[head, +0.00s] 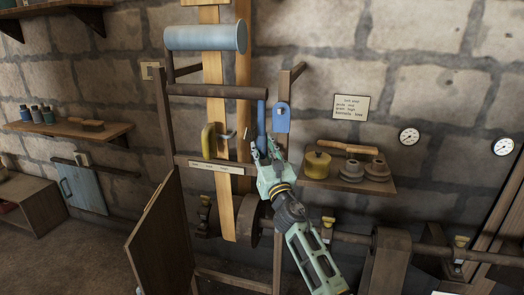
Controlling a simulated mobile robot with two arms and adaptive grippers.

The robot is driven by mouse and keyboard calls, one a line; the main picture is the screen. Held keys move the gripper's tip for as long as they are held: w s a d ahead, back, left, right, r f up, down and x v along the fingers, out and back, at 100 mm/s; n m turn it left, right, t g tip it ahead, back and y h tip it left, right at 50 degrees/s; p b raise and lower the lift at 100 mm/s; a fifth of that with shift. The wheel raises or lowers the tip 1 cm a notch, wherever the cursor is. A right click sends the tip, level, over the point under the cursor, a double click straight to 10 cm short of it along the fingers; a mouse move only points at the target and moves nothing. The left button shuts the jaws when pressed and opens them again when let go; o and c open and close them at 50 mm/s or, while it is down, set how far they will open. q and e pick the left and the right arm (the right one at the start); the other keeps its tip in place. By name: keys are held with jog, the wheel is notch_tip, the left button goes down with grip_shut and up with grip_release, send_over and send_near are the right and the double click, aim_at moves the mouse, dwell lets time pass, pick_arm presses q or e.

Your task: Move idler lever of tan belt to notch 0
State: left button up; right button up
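A tan belt (214,110) runs up and down the wooden frame, with a second tan strip (243,70) beside it. A blue lever (261,117) hangs down right of the belt. A yellow lever (208,138) stands at the belt's left side. I cannot tell which lever is the tan belt's idler lever. My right gripper (266,150) is at the blue lever's lower end, its fingers apart on either side of it. Whether they touch it is not clear. A label strip (216,167) is on the crossbar; its text is unreadable. My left gripper is not in view.
A blue plate (282,118) is close right of the blue lever. A shelf (345,184) with a yellow pot (317,165) and weights stands right of my gripper. A grey-blue drum (205,38) is above, a shaft (350,237) below, and a brown panel (160,240) at lower left.

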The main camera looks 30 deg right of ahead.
jog(key=o, duration=0.4)
jog(key=shift+w, duration=0.1)
jog(key=shift+o, duration=0.2)
jog(key=shift+d, duration=0.1)
jog(key=shift+f, duration=0.15)
jog(key=v, duration=0.6)
jog(key=shift+s, duration=0.4)
jog(key=shift+s+a+f, duration=0.15)
jog(key=shift+s+a, duration=0.2)
jog(key=shift+s, duration=0.15)
